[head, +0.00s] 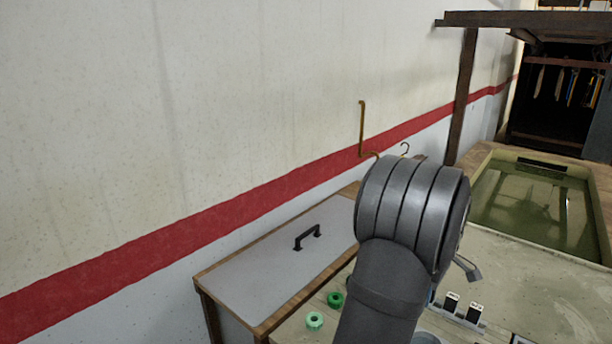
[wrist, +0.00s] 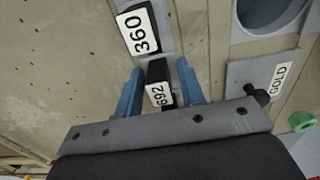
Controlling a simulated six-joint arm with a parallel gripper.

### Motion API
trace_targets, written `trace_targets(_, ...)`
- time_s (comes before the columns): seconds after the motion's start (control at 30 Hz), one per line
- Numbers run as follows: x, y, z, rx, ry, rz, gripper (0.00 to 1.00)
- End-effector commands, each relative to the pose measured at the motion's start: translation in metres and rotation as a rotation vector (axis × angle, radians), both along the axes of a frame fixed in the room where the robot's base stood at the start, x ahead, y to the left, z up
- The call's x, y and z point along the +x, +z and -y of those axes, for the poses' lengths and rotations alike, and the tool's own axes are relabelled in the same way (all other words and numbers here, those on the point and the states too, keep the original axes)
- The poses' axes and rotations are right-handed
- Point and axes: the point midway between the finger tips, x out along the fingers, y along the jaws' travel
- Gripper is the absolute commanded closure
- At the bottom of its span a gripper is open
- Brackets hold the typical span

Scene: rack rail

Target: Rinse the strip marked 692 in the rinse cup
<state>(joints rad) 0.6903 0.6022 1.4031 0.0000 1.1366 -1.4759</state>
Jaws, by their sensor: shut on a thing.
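The strip marked 692 (wrist: 160,95) shows in the wrist view between the two blue fingers of my gripper (wrist: 158,72), with its black end and white label facing the camera. My gripper is shut on it. A strip marked 360 (wrist: 138,32) stands just beyond it, outside the fingers. A round grey opening (wrist: 262,10) shows at the top right; I cannot tell whether it is the rinse cup. In the head view my arm hides most of the gripper and the held strip. Two white-labelled pieces (head: 451,302) show right of my arm, their marks too small to read.
A plate marked GOLD (wrist: 279,78) and a green ring (wrist: 302,121) lie to the right in the wrist view.

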Motion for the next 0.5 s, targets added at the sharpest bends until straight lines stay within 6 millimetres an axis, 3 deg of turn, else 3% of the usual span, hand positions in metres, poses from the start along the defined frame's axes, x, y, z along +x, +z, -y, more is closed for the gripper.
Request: trace_targets(0.5, 0.001, 0.042, 0.000, -0.002, 0.000, 0.002, 0.81)
